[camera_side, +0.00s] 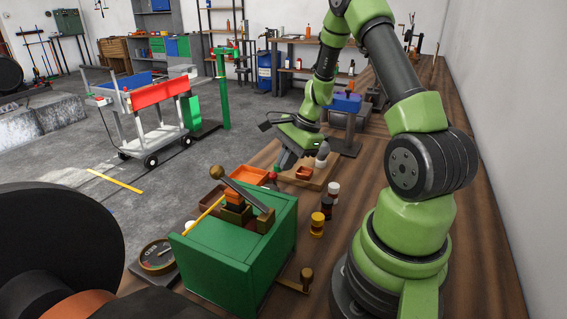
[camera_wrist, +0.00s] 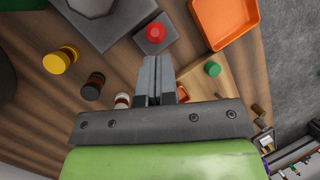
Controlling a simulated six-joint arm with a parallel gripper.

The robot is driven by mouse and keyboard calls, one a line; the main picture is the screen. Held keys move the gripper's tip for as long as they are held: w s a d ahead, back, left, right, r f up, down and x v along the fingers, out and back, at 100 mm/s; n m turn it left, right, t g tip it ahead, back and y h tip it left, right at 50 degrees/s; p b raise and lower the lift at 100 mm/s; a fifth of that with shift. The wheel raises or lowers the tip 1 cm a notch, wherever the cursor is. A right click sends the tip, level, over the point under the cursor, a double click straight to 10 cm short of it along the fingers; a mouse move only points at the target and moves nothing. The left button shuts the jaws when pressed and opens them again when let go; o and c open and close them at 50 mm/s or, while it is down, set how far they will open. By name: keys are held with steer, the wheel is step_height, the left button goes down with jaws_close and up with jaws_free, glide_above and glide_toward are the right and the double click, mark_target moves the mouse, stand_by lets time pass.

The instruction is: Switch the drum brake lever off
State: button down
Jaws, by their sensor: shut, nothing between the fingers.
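A dark lever with a round brass knob (camera_side: 218,172) rises at a slant from the top of a green box (camera_side: 225,255) on the bench. I take it as the drum brake lever, but no label is readable. A brass crank handle (camera_side: 305,276) sticks out of the box's lower right side. My gripper (camera_side: 287,160) is beyond the box, pointing down over the bench and apart from the lever. In the wrist view its two fingers (camera_wrist: 157,72) are together and empty, just below a red knob (camera_wrist: 155,33) on a grey plate. The lever is not visible there.
An orange tray (camera_wrist: 226,22) and a green knob (camera_wrist: 212,69) lie right of my fingers. A dial gauge (camera_side: 157,256) lies left of the box. A wall (camera_side: 510,130) bounds the right side.

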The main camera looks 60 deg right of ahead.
steer(key=shift+w+a+f, duration=0.2)
steer(key=shift+a+f, duration=0.05)
steer(key=shift+a, duration=0.15)
